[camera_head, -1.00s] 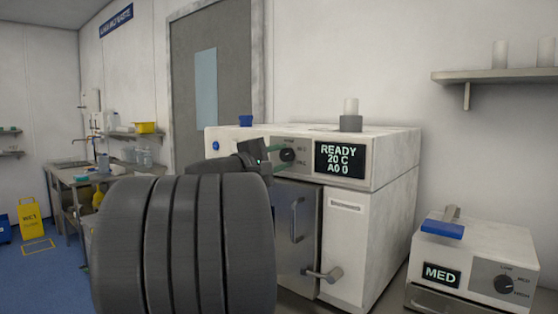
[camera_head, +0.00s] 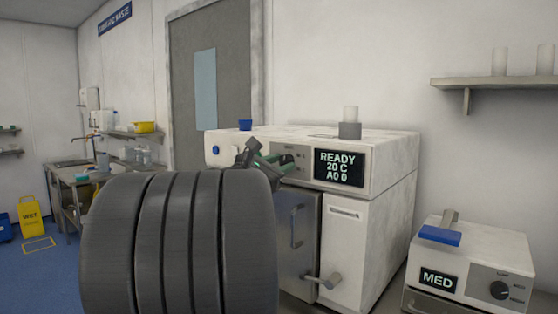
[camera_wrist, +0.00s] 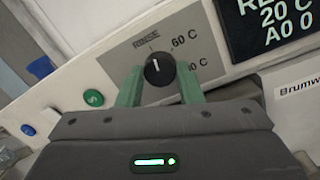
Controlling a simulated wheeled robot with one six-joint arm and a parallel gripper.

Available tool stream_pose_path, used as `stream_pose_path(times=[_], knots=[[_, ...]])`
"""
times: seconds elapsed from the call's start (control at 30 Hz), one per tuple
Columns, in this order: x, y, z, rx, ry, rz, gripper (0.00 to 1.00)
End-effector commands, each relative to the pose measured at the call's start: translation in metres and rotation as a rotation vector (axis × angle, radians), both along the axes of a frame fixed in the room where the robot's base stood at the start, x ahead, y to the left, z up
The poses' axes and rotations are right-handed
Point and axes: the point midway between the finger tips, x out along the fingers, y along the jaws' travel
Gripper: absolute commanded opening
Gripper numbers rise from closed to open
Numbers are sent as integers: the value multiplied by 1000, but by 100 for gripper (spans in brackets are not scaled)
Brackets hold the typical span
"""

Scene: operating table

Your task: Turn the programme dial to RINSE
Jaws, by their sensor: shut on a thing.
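The programme dial (camera_wrist: 160,69) is a round black knob with a white pointer line, in the wrist view. Its panel carries the labels RINSE (camera_wrist: 146,40), 60 C and a partly covered one below. The pointer stands nearly straight up in the picture, tipped slightly left towards RINSE. My gripper (camera_wrist: 159,84) has its two green fingers on either side of the dial, shut on it. In the head view my gripper (camera_head: 276,161) is tilted at the front panel of the white washer (camera_head: 385,160) and covers most of the dial. The washer's display (camera_head: 339,167) reads READY, 20 C, A0 0.
A green button (camera_wrist: 93,98) and a blue button (camera_wrist: 28,130) sit left of the dial. The washer's door handle (camera_head: 323,281) sticks out below. A smaller unit reading MED (camera_head: 437,278) stands at the right with its own dial (camera_head: 500,290).

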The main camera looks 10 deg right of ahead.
Motion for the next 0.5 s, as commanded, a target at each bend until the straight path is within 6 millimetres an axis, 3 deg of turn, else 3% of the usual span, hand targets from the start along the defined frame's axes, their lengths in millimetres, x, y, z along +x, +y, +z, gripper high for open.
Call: stream_pose_path(times=[0.5], knots=[[0,0,-1,-127,167,1,10]])
